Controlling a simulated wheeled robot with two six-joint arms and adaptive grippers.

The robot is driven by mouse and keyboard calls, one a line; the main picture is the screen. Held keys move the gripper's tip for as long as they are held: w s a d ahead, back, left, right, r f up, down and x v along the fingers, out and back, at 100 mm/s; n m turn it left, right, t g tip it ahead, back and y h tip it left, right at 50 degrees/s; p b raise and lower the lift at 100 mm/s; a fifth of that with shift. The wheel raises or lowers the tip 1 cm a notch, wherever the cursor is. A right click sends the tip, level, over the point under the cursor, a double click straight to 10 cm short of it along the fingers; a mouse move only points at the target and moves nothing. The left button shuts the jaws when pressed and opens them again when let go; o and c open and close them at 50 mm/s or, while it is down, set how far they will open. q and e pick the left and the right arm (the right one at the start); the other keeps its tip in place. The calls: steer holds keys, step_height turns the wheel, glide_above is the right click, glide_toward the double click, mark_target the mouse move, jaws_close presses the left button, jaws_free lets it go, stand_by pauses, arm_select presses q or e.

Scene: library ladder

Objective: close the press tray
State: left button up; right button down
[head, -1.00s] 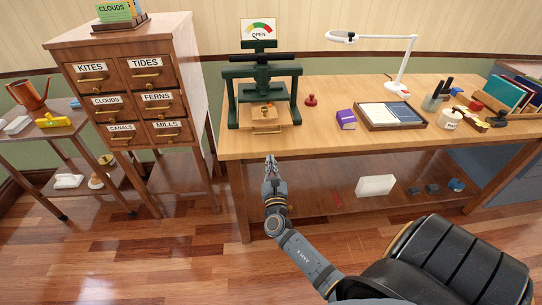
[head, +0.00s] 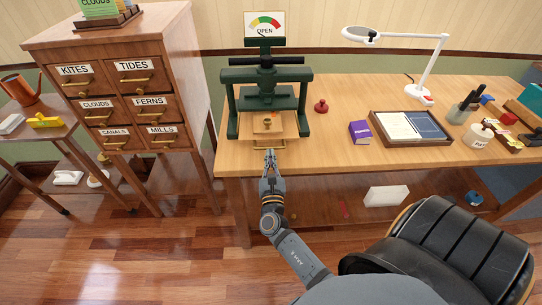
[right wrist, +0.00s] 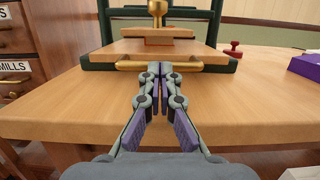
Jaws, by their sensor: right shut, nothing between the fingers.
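The green press (head: 266,95) stands on the wooden table, below a gauge sign that reads OPEN (head: 264,27). Its wooden tray (head: 283,128) sticks out at the front, with a brass handle (head: 269,145) along its front edge. In the right wrist view, the tray (right wrist: 205,48) and its brass handle (right wrist: 190,67) lie straight ahead. My right gripper (head: 270,153) is shut and empty. Its fingertips (right wrist: 160,68) are at the middle of the handle; whether they touch it I cannot tell. My left gripper is not in view.
A red stamp (head: 321,106), a purple box (head: 360,132) and an open book tray (head: 411,140) stand to the right on the table. The drawer cabinet (head: 118,90) stands to the left. A black chair (head: 440,250) is at the lower right.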

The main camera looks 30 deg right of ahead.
mark_target(270, 148)
steer(key=x, duration=0.3)
steer(key=f+b+x, duration=0.1)
steer(key=shift+w+d, duration=0.2)
steer(key=shift+w, duration=0.1)
steer(key=shift+s+r, duration=0.1)
steer(key=shift+r, duration=0.2)
